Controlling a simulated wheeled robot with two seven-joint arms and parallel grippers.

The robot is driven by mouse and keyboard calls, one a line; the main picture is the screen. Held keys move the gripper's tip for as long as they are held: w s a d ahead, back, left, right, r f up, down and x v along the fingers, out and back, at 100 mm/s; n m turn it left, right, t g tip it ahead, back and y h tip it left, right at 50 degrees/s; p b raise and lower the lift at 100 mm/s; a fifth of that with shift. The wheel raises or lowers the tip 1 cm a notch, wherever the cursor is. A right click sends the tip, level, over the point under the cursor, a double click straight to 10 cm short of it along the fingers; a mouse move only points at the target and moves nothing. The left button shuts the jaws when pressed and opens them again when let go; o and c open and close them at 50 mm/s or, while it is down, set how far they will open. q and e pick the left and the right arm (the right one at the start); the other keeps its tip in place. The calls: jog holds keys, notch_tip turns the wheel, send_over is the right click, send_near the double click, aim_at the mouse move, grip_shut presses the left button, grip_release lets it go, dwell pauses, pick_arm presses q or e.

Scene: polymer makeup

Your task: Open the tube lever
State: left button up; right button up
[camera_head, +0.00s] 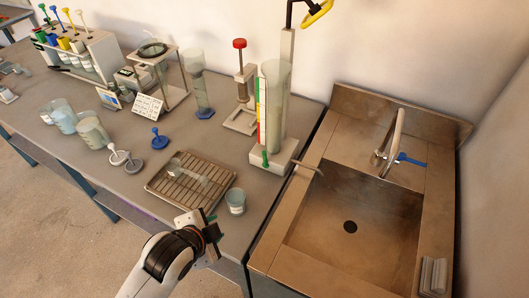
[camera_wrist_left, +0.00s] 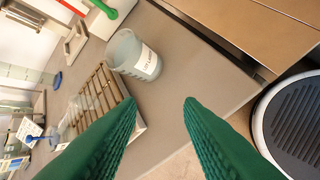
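A tall clear tube (camera_head: 274,95) stands upright on a white base (camera_head: 259,157) at the back right of the bench. A small green lever (camera_head: 265,158) sticks out at the front of that base. The lever's green end also shows at the top left of the left wrist view (camera_wrist_left: 72,7). My left gripper (camera_head: 213,229) is over the bench's front edge, apart from the lever and nearer the camera. Its two green fingers are spread with nothing between them in the left wrist view (camera_wrist_left: 160,103). My right gripper is not in view.
A labelled beaker (camera_head: 236,202) and a wire rack tray (camera_head: 160,190) stand between my left gripper and the tube base. A sink (camera_head: 340,245) with a faucet is to the right. Blue and white stoppered pieces and beakers are to the left.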

aim_at(265, 164)
pick_arm(q)
jog(key=w+d+r+m+t+h, duration=0.25)
jog(key=w+m, duration=0.45)
jog(key=m, duration=0.8)
jog(key=w+d+r+m+t+h, duration=0.1)
jog(key=w+d+r+m+h, duration=0.15)
jog(key=w+m, duration=0.85)
jog(key=w+d+f+m, duration=0.1)
jog(key=w+d+f, duration=0.1)
jog(key=w+d+f+m, duration=0.2)
jog(key=w+d+f, duration=0.1)
jog(key=shift+w+d+m, duration=0.15)
jog(key=shift+m, duration=0.15)
jog(key=shift+c, duration=0.4)
grip_shut()
